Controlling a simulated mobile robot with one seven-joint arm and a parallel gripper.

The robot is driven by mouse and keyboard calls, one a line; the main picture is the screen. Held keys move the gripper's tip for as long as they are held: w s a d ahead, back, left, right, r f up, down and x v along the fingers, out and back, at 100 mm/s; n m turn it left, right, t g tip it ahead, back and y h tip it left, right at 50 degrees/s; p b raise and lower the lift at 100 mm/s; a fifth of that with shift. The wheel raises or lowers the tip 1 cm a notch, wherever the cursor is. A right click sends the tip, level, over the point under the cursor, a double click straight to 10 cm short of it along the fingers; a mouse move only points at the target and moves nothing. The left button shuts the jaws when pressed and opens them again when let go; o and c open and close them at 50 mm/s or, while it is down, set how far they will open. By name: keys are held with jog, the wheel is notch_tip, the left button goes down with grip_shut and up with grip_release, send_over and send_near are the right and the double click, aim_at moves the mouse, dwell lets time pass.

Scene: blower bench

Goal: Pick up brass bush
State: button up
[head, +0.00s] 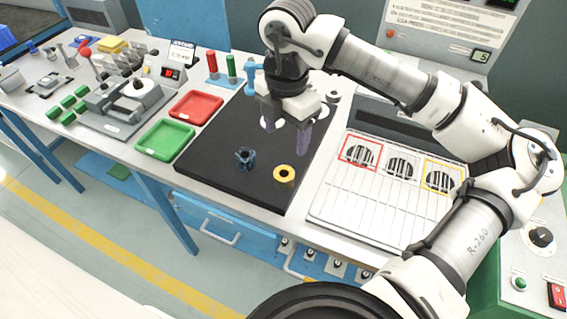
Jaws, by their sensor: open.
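The brass bush (285,175) is a short yellow ring with a dark hole. It stands on the black mat (215,165) near the mat's front right corner. My gripper (285,138) is open, pointing down above the mat, behind the bush in the picture. I see nothing between its fingers, and it appears apart from the bush. The bush is in plain view; part of the mat behind it is hidden by my gripper.
A dark blue notched part (245,158) stands left of the bush. A grey round part (333,97) is at the back right. Green (165,140) and red (196,107) trays lie left of the mat. A wire-grid panel (370,205) lies to the right.

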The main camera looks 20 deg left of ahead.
jog(key=p, duration=0.1)
send_over(284, 173)
jog(key=s, duration=0.1)
jog(key=f, duration=0.8)
jog(key=shift+d, duration=0.4)
jog(key=shift+a+f+p, duration=0.2)
jog(key=shift+f+p, duration=1)
jog(key=shift+f, duration=1.55)
jog(key=c, duration=1.2)
jog(key=shift+c, duration=0.2)
jog(key=shift+r, duration=0.2)
